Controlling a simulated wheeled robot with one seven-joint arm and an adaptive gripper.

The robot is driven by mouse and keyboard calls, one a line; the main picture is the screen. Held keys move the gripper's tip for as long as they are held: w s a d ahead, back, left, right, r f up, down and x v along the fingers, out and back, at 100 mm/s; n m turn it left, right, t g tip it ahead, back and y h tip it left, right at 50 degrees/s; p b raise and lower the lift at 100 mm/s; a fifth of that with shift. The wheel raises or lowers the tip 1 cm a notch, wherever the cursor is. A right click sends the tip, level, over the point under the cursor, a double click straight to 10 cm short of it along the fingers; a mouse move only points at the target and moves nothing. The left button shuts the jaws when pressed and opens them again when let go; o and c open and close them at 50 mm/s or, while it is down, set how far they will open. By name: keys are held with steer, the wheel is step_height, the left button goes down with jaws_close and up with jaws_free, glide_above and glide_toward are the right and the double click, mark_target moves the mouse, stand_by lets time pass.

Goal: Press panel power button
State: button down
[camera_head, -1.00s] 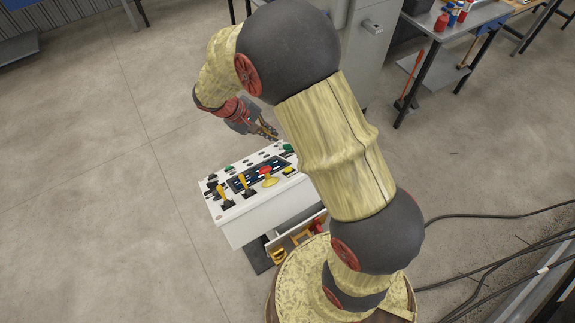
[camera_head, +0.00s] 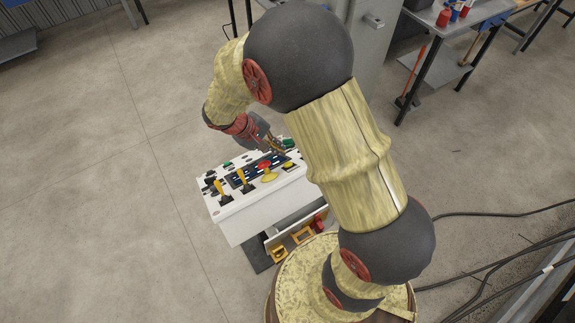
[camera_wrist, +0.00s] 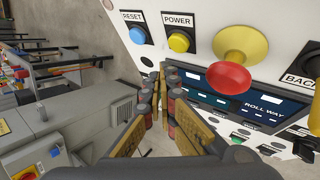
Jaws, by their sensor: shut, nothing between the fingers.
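The control panel (camera_head: 232,206) is a white box with a sloped face of buttons and levers. In the wrist view, the yellow power button (camera_wrist: 179,41) sits under a POWER label, right of the blue RESET button (camera_wrist: 141,35). My gripper (camera_wrist: 166,72) is shut and empty. Its fingertips appear just below the power button in that view, and I cannot tell how far above the face they are. In the head view my gripper (camera_head: 279,149) is over the panel's far right part. A small yellow button (camera_head: 289,166) shows close by it.
A red mushroom button on a yellow collar (camera_wrist: 230,77) stands up right of the power button. Yellow levers (camera_head: 221,191) rise at the panel's left. A grey cabinet (camera_head: 368,60) stands behind. Open floor lies to the left.

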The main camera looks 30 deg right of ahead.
steer(key=shift+s+f+b, duration=0.3)
steer(key=shift+s+f, duration=0.2)
steer(key=shift+f, duration=0.15)
steer(key=shift+s+f, duration=0.1)
stand_by(1.0)
steer(key=shift+s+f+b, duration=0.2)
steer(key=shift+b, duration=0.1)
steer(key=shift+s+f+b, duration=0.3)
steer(key=shift+f+b, duration=0.05)
stand_by(1.0)
steer(key=shift+r, duration=0.1)
steer(key=shift+w+r+p, duration=0.4)
steer(key=shift+w+r, duration=0.15)
steer(key=shift+r, duration=0.05)
steer(key=shift+w+r+p, duration=1.15)
steer(key=shift+w+r, duration=0.45)
steer(key=shift+r, duration=0.3)
